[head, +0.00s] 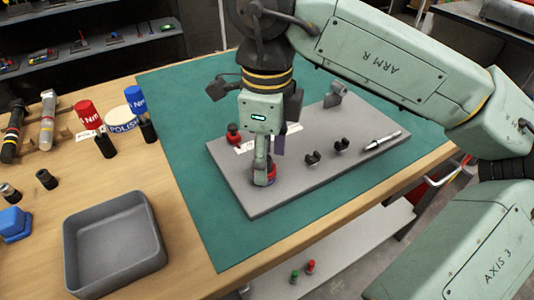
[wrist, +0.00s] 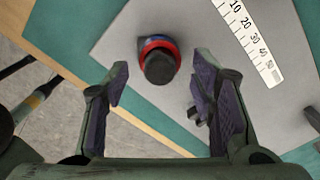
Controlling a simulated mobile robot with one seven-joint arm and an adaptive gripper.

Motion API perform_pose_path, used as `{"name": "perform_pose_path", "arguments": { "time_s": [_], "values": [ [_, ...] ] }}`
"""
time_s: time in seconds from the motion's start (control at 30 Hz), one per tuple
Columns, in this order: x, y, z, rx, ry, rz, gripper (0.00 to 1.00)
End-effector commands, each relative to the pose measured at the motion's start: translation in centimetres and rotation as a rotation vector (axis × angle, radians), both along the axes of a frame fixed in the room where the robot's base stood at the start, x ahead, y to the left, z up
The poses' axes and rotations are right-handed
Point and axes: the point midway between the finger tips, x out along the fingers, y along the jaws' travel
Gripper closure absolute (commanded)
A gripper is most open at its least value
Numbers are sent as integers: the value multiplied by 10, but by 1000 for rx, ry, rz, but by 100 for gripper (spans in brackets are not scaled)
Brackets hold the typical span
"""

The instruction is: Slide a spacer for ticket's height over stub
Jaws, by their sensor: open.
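My gripper (head: 271,163) is open above the grey board, its fingers pointing down. In the wrist view the gap between its fingertips (wrist: 163,82) is empty. A short stub (wrist: 160,66) with a dark round top shows just ahead of this gap, with a red ring and some blue around it; I cannot tell whether these are spacers. In the head view its red and blue part (head: 271,174) is partly hidden behind a finger. A white scale strip (wrist: 248,42) with numbers lies on the board near it. I cannot make out a ticket with a height.
The grey board (head: 300,185) lies on a green mat (head: 205,215). It carries a red knob (head: 234,133), two dark clamps (head: 313,158) and a silver pen-like tool (head: 383,141). A grey tray (head: 112,280), cans and dark cylinders (head: 47,180) stand at the left.

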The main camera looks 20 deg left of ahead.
Motion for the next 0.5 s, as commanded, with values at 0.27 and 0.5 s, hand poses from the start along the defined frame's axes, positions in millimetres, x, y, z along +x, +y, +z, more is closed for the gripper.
{"name": "perform_pose_path", "arguments": {
  "time_s": [0.27, 0.5],
  "values": [
    [0, 1, 43, 0, -4, -1, 49],
    [0, 1, 93, 1, -2, 0, 49]
  ]
}}
